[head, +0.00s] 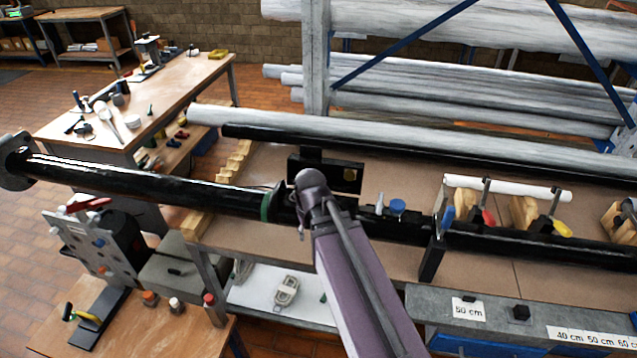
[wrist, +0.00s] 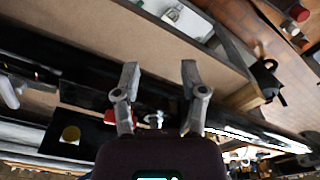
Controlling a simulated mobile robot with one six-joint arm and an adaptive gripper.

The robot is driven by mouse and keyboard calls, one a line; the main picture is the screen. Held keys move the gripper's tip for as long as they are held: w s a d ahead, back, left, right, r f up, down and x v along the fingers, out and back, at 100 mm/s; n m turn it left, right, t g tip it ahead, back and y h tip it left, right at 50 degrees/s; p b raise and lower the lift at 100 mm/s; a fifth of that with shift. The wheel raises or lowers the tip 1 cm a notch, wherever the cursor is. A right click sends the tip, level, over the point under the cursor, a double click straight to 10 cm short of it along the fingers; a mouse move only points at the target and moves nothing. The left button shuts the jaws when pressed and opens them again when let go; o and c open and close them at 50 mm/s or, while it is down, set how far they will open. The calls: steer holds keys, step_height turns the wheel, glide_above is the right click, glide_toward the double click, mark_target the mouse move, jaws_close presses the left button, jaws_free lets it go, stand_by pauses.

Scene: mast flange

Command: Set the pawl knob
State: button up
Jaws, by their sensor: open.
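My gripper (wrist: 159,68) is open in the wrist view, with nothing between its fingertips. Behind the fingers lies the black mast tube, with a small shiny part (wrist: 154,118) between the finger bases and a red piece (wrist: 113,118) beside the left finger. In the head view, my arm hides the gripper and the middle of the mast (head: 130,180), right of its green ring (head: 267,204). A blue knob (head: 397,206) stands on the dark fitting right of my arm. I cannot tell which part is the pawl knob.
Clamps with red and yellow handles (head: 562,228) sit at right. A grey block with a red lever (head: 90,203) stands at left. Pipes lie behind.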

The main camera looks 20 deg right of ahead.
steer(key=w+d+r+n+p, duration=0.2)
steer(key=w+r+n+p, duration=0.1)
steer(key=w+r+p, duration=0.4)
steer(key=w+d+r+n, duration=0.2)
steer(key=w+d+n, duration=0.4)
steer(key=w, duration=0.5)
steer(key=shift+w+d+n+g+p, duration=0.2)
steer(key=shift+w+n+g+p, duration=0.15)
steer(key=shift+n, duration=0.75)
steer(key=shift+f, duration=0.15)
step_height(320, 180, down, 13)
steer(key=b, duration=1.3)
steer(key=shift+f+b, duration=0.2)
steer(key=shift+b, duration=0.15)
jaws_close()
